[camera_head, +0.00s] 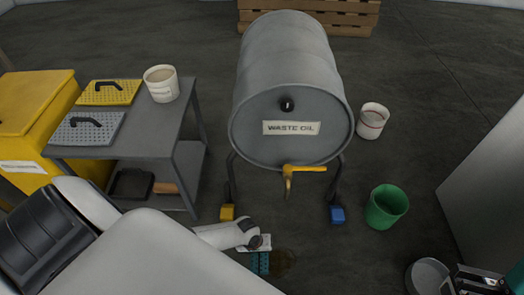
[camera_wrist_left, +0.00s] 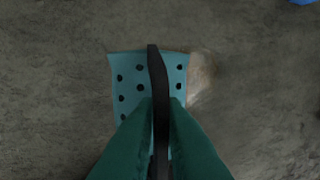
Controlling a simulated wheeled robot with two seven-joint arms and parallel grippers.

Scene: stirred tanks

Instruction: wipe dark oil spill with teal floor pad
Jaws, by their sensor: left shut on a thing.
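The teal floor pad (camera_head: 260,265) lies on the floor below the drum, partly hidden by my left arm. In the left wrist view the perforated teal pad (camera_wrist_left: 129,85) has a black handle (camera_wrist_left: 155,62). My left gripper (camera_wrist_left: 161,104) is shut on this handle, and it also shows in the head view (camera_head: 258,245). The dark oil spill (camera_head: 283,263) is a brownish patch just right of the pad. In the wrist view a faint brown patch (camera_wrist_left: 201,72) shows along the pad's right edge. My right gripper (camera_head: 486,280) is partly in view at the bottom right; its jaw opening is unclear.
The waste oil drum (camera_head: 290,85) lies on a stand with a yellow tap (camera_head: 303,169). A green bucket (camera_head: 386,207) and a white bucket (camera_head: 372,121) stand right. A cart (camera_head: 150,130) stands left, holding yellow and grey pads.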

